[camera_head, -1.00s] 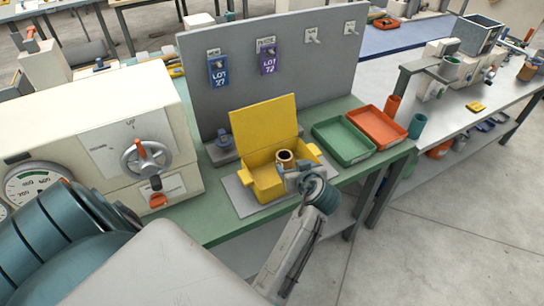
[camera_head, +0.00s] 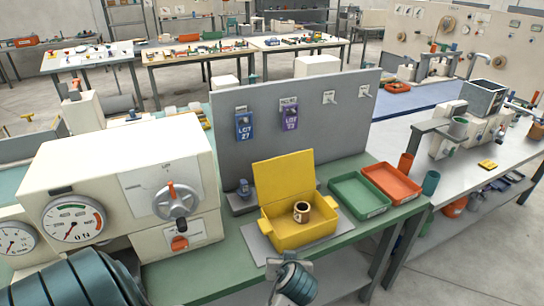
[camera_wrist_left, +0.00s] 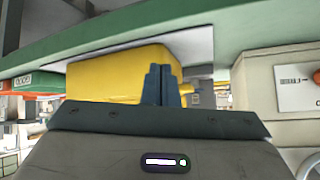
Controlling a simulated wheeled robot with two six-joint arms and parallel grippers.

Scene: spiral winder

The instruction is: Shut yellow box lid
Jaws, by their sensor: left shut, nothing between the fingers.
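The yellow box (camera_head: 300,236) stands on a grey mat on the green workbench. Its yellow lid (camera_head: 284,181) is raised, leaning up at the back. A brown, hollow cup-like part (camera_head: 302,211) is inside the box. My left gripper, its fingertips (camera_wrist_left: 161,85) closed and empty, is in front of the box in the left wrist view, where the yellow box (camera_wrist_left: 105,78) appears upside down. In the head view only my wrist shows at the bottom, below the box's front; the fingertips are unclear there. My right gripper is not seen.
A green tray (camera_head: 359,206) and a red tray (camera_head: 391,197) lie right of the box. A cream machine (camera_head: 105,165) with a dial and knob stands left. A grey upright panel (camera_head: 340,150) with blue and purple tags is behind the lid.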

